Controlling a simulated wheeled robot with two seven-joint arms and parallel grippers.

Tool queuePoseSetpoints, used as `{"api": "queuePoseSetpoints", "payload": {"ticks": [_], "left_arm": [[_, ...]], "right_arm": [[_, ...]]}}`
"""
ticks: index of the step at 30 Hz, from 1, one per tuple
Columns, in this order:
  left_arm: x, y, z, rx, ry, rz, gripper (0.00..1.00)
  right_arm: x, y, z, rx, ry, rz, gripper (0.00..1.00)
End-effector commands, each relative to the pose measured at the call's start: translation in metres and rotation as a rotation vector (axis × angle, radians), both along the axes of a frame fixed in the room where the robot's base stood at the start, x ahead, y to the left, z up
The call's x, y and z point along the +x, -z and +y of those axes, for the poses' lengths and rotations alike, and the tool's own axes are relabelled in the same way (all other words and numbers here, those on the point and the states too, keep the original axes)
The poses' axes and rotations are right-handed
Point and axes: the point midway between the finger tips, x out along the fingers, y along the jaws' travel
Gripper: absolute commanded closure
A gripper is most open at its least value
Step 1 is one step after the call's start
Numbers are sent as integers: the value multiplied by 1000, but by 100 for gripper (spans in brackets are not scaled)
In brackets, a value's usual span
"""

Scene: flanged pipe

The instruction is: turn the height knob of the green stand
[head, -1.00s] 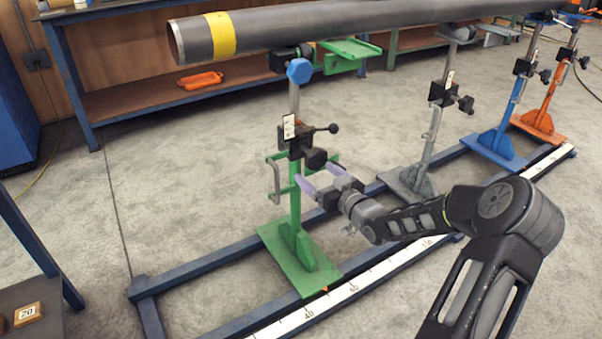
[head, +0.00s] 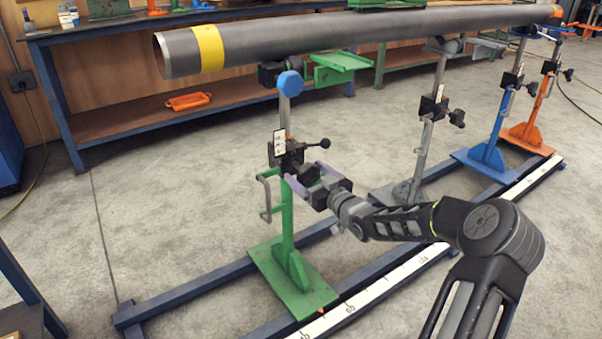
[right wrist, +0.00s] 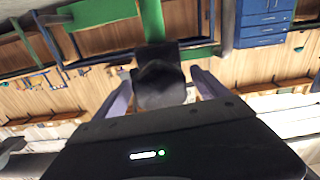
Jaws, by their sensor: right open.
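The green stand (head: 286,225) stands on the blue floor rail, with a black clamp block on its post. Its black height knob (head: 308,174) faces my right arm, below a lever with a ball end. My right gripper (head: 304,175) is open, its two purple fingers reaching to either side of the knob. In the right wrist view the dark knob (right wrist: 160,86) lies between the spread fingers, with a gap visible at the right finger. I cannot tell whether the left finger touches it. The gripper body hides the knob's near side. My left gripper is out of view.
A grey pipe (head: 330,35) with a yellow band runs above the stands. Grey (head: 425,150), blue (head: 495,130) and orange (head: 541,105) stands are farther right. A workbench (head: 110,125) is behind. The blue rails (head: 185,300) lie along the floor.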

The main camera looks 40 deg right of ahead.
Motion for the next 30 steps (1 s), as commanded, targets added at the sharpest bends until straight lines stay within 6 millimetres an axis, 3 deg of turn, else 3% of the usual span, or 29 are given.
{"api": "queuePoseSetpoints", "payload": {"ticks": [6, 16, 30], "left_arm": [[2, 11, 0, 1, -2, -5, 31], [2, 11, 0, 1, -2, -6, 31], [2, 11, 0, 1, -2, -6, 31]], "right_arm": [[27, 1, 0, 0, -1, 0, 16], [31, 0, 0, 0, 0, 0, 16], [30, 0, 0, 0, 0, 0, 55]]}}
